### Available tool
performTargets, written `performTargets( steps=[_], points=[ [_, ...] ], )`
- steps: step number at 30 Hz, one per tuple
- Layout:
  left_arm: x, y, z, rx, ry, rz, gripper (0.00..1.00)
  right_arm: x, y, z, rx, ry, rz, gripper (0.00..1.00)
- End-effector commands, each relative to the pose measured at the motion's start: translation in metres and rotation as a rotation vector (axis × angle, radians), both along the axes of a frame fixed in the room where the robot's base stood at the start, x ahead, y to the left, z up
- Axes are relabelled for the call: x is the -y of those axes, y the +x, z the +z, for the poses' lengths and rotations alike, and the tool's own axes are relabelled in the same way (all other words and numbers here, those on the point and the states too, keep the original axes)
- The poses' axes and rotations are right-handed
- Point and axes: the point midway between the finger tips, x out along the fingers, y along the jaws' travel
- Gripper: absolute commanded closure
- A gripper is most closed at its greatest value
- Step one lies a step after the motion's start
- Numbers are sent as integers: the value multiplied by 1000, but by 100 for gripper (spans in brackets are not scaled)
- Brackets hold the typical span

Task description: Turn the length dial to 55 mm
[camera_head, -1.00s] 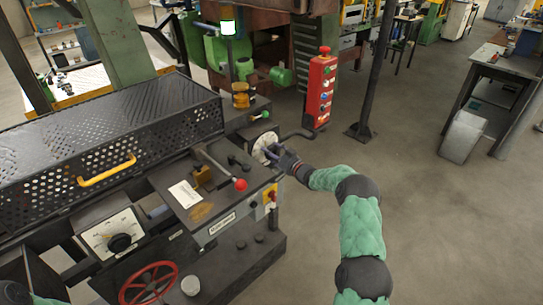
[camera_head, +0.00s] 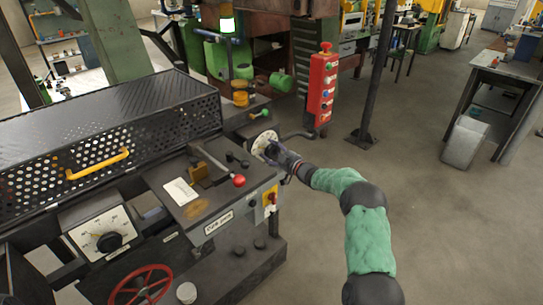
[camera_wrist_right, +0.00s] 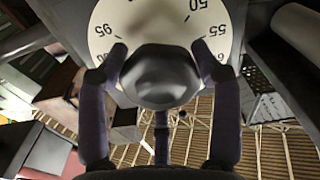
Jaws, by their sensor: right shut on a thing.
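The length dial (camera_head: 259,143) is a round white face on the right end of the machine. In the right wrist view its face (camera_wrist_right: 165,22) shows 95 at the left, 50 at the upper right and 55 at the right, with another number partly hidden below 55. A grey rounded knob (camera_wrist_right: 160,77) sits at its middle. My right gripper (camera_head: 273,151) is at the dial, its fingers closed on both sides of the knob. The knob and fingers hide the lower face, and I cannot make out an index mark. My left gripper does not show.
A lever with a red ball (camera_head: 239,180) stands just left of my right gripper. A second dial with a black knob (camera_head: 109,242) and a red handwheel (camera_head: 142,287) are on the machine's front. A red button post (camera_head: 321,88) stands behind.

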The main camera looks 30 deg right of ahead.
Motion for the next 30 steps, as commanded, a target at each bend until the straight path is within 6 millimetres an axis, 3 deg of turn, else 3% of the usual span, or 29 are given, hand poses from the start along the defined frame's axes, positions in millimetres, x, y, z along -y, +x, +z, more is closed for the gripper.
performTargets(
  steps=[1,12,30],
  points=[
    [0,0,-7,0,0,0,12,-3,-1,-9,1,-40,4,68],
    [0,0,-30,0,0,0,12,-2,0,-10,95,-370,4,68],
    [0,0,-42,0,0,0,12,-1,0,-7,187,-689,3,68]
  ],
)
